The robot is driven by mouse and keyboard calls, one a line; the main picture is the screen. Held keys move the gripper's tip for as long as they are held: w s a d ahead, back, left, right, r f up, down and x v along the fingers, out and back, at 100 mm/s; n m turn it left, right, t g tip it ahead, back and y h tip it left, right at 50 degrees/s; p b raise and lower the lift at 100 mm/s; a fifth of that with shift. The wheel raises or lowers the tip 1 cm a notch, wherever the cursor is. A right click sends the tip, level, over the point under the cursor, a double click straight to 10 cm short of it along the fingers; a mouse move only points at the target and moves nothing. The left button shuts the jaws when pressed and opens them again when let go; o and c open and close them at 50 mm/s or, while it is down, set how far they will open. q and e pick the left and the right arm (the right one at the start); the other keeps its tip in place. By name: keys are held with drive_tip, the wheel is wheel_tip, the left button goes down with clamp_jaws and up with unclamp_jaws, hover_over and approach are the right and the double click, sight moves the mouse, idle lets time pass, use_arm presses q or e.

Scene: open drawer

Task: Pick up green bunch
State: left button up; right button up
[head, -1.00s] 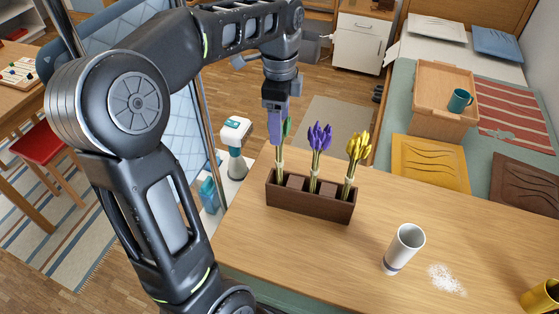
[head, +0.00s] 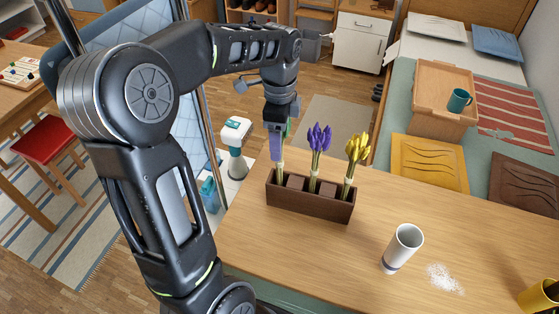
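The green bunch (head: 280,171) stands upright in the left end of a dark brown box (head: 308,205) on the wooden table. My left gripper (head: 278,157) comes down from above right at this bunch and covers most of its top. Only a bit of green beside the fingers and the pale stems below them show. The far finger is hidden, so I cannot tell whether the gripper is open or shut on the bunch. My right gripper is not in view.
A purple bunch (head: 319,140) and a yellow bunch (head: 356,150) stand in the same box, to the right. A white cup (head: 402,248) stands in front, by white powder (head: 445,279). A yellow container (head: 541,296) is at the right edge.

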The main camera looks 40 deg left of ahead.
use_arm(q)
clamp_jaws()
idle(0.8)
